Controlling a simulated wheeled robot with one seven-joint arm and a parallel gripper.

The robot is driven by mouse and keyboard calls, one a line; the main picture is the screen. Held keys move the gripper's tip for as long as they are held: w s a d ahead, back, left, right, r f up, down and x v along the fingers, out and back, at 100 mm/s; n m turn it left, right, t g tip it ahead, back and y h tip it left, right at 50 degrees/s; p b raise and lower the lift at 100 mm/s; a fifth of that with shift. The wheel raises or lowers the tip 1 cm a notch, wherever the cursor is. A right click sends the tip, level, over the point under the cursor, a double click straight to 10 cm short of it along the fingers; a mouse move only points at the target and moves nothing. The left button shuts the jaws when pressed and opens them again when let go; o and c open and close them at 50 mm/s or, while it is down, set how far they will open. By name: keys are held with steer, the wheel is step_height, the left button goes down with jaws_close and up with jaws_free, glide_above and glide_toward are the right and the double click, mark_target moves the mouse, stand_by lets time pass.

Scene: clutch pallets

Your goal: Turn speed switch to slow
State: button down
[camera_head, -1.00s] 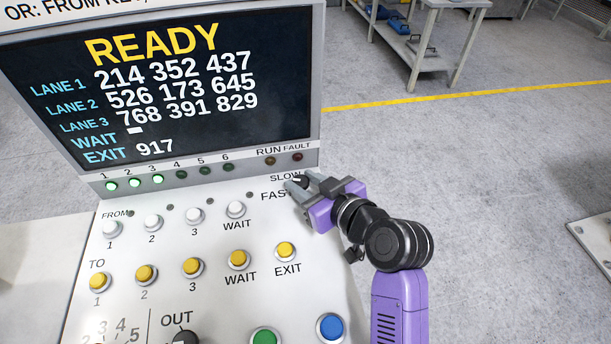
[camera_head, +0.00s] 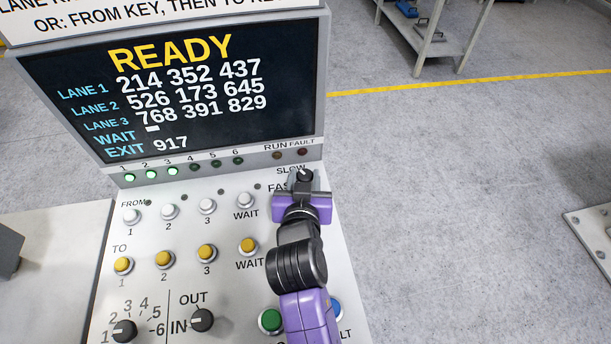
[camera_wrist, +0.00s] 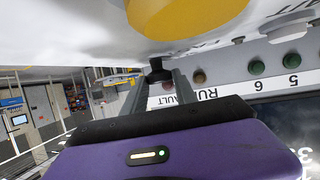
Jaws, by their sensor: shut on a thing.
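The speed switch (camera_head: 304,175) is a small black knob at the right edge of the panel, below the RUN and FAULT lamps. Its SLOW label (camera_head: 288,169) is just above and left of it, and the FAST label (camera_head: 277,188) is lower left, partly hidden by my gripper. My gripper (camera_head: 304,184), purple with grey fingers, reaches up from below and is shut on the knob. A light mark on the knob's top seems to face up, near SLOW; its exact setting is hard to read. In the wrist view the dark knob (camera_wrist: 158,72) sits between the fingertips.
The display (camera_head: 180,90) reading READY stands just behind the switch. White buttons (camera_head: 208,206) and yellow buttons (camera_head: 207,252) lie to the left. A green button (camera_head: 270,320) and a partly hidden blue one (camera_head: 336,306) are beside my arm. Open floor lies right of the panel.

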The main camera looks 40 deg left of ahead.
steer(key=shift+f+m+h, duration=0.1)
steer(key=shift+m+h, duration=0.2)
steer(key=shift+h, duration=0.1)
steer(key=c, duration=1)
jaws_free()
steer(key=shift+b+v, duration=0.8)
steer(key=shift+v, duration=3.15)
steer(key=shift+s+a+f, duration=0.1)
